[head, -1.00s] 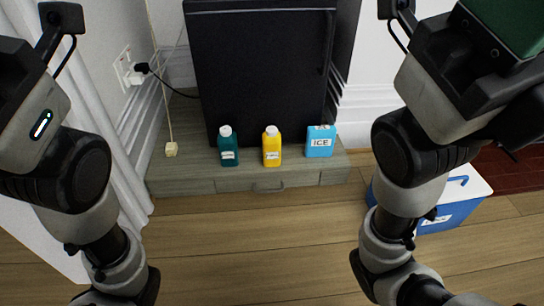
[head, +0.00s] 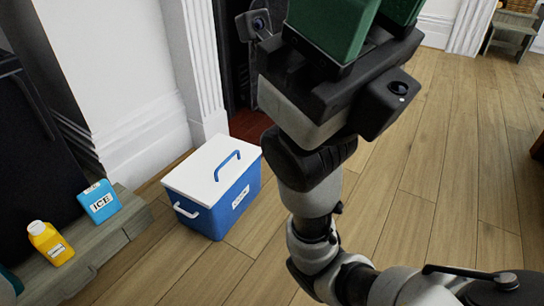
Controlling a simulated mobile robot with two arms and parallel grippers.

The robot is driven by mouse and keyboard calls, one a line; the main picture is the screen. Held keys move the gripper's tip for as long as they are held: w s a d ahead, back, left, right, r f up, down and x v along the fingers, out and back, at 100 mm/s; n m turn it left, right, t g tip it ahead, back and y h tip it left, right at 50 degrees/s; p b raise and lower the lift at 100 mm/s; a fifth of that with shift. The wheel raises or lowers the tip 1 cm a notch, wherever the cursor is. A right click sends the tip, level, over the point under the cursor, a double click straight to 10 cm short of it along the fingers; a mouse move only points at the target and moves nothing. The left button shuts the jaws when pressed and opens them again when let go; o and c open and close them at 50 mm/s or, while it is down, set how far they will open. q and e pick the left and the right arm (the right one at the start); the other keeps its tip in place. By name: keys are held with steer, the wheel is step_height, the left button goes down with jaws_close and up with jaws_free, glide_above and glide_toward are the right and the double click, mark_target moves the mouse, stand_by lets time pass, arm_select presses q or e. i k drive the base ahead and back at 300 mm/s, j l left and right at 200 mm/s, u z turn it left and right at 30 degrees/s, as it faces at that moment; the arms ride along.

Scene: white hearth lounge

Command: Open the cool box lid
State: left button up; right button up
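The cool box (head: 228,208) stands on the wood floor left of centre in the head view. It has a blue body with a white label and a white side handle (head: 186,210). Its white lid (head: 205,168) lies flat and closed on top, with a blue handle (head: 228,165) standing up from it. My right gripper (head: 372,18) has green fingers and is raised at the top, to the right of the box and apart from it. Its fingertips are cut off by the frame edge, so its opening is unclear. My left gripper is out of view.
A yellow bottle (head: 50,243) and a blue ICE pack (head: 99,201) stand on a low grey plinth (head: 118,235) by a black fridge (head: 32,150). A white wall and pilaster stand behind the box. The floor at right is open, with a small table (head: 508,32) far back.

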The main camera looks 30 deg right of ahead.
mark_target(205, 176)
steer(key=z, duration=0.4)
steer(key=i+j+u, duration=0.1)
steer(key=i, duration=0.3)
steer(key=i+j, duration=0.15)
steer(key=i, duration=0.3)
steer(key=u, duration=0.05)
